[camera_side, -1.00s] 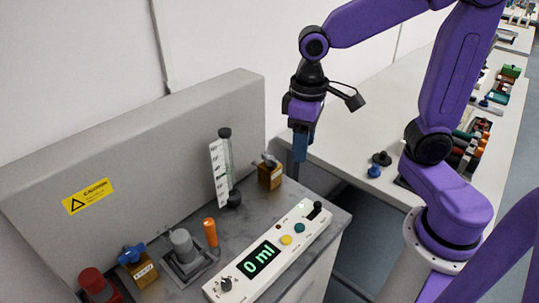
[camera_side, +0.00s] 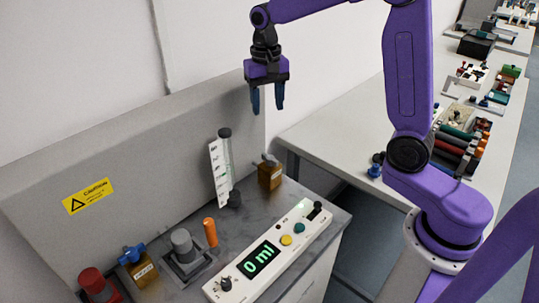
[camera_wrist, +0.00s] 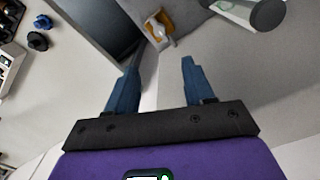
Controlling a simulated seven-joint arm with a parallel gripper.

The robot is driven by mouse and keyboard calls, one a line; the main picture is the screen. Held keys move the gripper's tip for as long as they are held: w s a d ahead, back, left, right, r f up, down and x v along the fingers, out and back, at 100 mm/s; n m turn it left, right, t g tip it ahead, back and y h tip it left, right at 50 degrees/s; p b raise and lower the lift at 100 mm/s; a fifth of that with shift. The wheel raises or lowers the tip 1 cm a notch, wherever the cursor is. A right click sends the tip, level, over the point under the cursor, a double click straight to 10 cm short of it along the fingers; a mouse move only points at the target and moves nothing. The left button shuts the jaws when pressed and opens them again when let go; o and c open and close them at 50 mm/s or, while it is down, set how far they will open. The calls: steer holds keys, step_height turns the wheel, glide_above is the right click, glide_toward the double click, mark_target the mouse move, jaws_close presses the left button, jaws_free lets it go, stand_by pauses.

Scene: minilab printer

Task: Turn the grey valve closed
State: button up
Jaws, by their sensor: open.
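The grey valve (camera_side: 268,159) sits on top of a small brown block (camera_side: 270,177) at the back right of the grey bench. In the wrist view the valve (camera_wrist: 155,24) shows near the top edge, small and partly washed out, on its orange-brown block (camera_wrist: 164,40). My gripper (camera_side: 267,106) is open and empty, its two blue fingers pointing down. It hangs above the valve block in the side view, clearly apart from it. The fingers also show in the wrist view (camera_wrist: 158,72), with the valve beyond them. The handle's exact angle is too small to tell.
A scaled glass tube (camera_side: 226,170) stands left of the valve block. A white panel reading 0 ml (camera_side: 264,257) lies in front. A grey wall panel (camera_side: 140,160) backs the bench.

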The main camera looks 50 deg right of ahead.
mark_target(269, 157)
steer(key=f, duration=1.6)
steer(key=shift+s+d+f, duration=0.15)
steer(key=shift+d+f, duration=0.05)
steer(key=shift+f, duration=0.15)
jaws_close()
